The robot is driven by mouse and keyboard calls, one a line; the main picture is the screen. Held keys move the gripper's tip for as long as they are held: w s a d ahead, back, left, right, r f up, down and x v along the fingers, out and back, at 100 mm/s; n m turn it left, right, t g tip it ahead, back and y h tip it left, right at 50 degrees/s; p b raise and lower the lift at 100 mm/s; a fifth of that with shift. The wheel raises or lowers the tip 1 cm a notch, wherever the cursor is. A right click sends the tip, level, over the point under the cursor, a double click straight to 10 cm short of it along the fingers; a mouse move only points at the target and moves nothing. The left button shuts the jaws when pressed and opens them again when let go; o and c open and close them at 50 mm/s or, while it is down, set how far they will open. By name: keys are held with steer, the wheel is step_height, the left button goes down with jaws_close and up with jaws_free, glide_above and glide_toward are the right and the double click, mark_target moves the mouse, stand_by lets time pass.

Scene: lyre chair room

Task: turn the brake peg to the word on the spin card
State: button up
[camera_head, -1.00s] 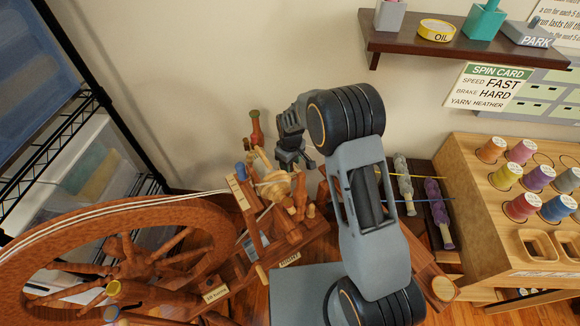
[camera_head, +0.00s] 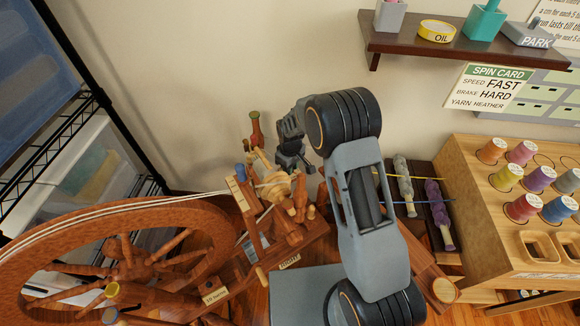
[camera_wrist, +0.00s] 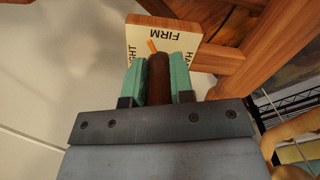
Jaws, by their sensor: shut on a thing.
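The spin card (camera_head: 492,88) on the wall at upper right reads speed FAST, brake HARD, yarn HEATHER. In the wrist view my gripper (camera_wrist: 158,76) has its teal pads shut on the dark brown brake peg (camera_wrist: 159,80). Behind the peg is a cream dial plate (camera_wrist: 190,42) with FIRM at its middle, part of HARD at right and part of LIGHT at left, the letters upside down. An orange pointer (camera_wrist: 152,46) at the peg tip leans up and left, near FIRM, on its LIGHT side. In the head view my gripper (camera_head: 294,161) is behind the spinning wheel's flyer; the peg is hidden there.
The large wooden wheel (camera_head: 22,232) fills the lower left. The flyer and bobbin (camera_head: 272,186) stand close to my gripper. A spool rack (camera_head: 450,165) is at right, below a shelf (camera_head: 400,36).

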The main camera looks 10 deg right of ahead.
jaws_close()
steer(key=shift+m, duration=0.3)
steer(key=m, duration=1.1)
stand_by(0.5)
steer(key=o, duration=0.8)
jaws_free()
